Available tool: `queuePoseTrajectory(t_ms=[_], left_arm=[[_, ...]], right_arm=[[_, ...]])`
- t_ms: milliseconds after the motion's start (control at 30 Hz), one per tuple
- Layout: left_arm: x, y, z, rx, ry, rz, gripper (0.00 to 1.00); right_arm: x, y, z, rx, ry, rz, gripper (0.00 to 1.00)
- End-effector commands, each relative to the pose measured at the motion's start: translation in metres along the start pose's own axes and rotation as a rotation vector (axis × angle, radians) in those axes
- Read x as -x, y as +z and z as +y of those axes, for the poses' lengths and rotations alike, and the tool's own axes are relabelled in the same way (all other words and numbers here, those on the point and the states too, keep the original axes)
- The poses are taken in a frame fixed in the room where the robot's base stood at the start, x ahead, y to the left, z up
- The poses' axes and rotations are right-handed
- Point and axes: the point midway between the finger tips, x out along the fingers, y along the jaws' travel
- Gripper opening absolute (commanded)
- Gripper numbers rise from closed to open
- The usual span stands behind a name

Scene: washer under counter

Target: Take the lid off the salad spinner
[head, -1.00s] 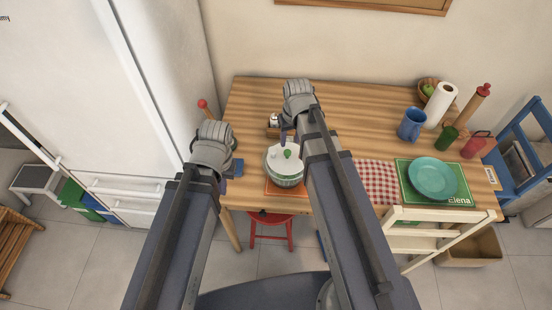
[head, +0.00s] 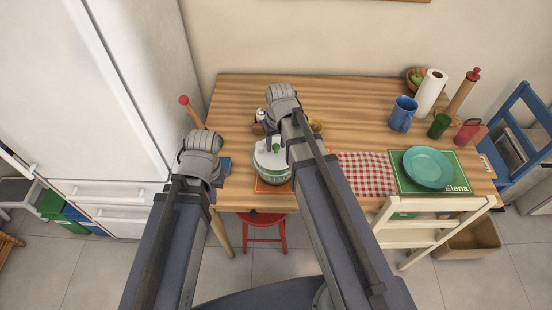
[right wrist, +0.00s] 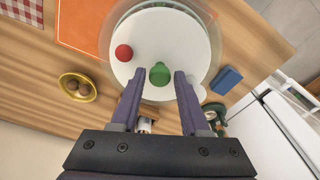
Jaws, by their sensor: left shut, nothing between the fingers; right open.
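The salad spinner (head: 271,182) stands on an orange mat on the wooden table, a clear bowl under a white lid (head: 264,158). The lid has a green knob (head: 276,147), and the right wrist view shows a red button (right wrist: 124,53) on it too. My right gripper (right wrist: 159,76) is open over the lid, its two fingers on either side of the green knob (right wrist: 160,70) with gaps showing. I cannot tell how far above the lid the fingertips are. My left gripper (head: 213,186) is shut and empty, left of the spinner near the table's front left edge.
A blue block (head: 224,166) lies left of the spinner, near my left gripper. A gold-rimmed bowl (right wrist: 77,87) is beyond the spinner. Right are a checked cloth (head: 364,174), a teal plate (head: 428,167) and a blue mug (head: 403,114). A chair (head: 425,222) stands at the front right.

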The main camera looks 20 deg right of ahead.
Motion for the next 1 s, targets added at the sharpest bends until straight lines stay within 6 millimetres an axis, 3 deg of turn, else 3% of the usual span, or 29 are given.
queuePoseTrajectory(t_ms=[33,100,367,767,1000], left_arm=[[-0.0114,-0.0007,0.0011,0.0,0.0,0.0,0.0],[-0.0146,-0.0009,0.0014,0.0,0.0,0.0,0.0],[-0.0128,-0.0008,0.0012,0.0,0.0,0.0,0.0],[-0.0128,-0.0007,0.0012,0.0,0.0,0.0,0.0],[-0.0129,-0.0008,0.0012,0.0,0.0,0.0,0.0]], right_arm=[[-0.0115,0.0003,0.0002,0.0,0.0,0.0,0.45],[-0.0147,0.0002,0.0002,0.0,0.0,0.0,0.45],[-0.0129,0.0,0.0002,-0.001,0.0,0.0,0.45],[-0.013,0.0001,0.0003,-0.001,0.0,0.0,0.0],[-0.013,0.0001,0.0002,-0.001,0.0,0.0,0.0]])
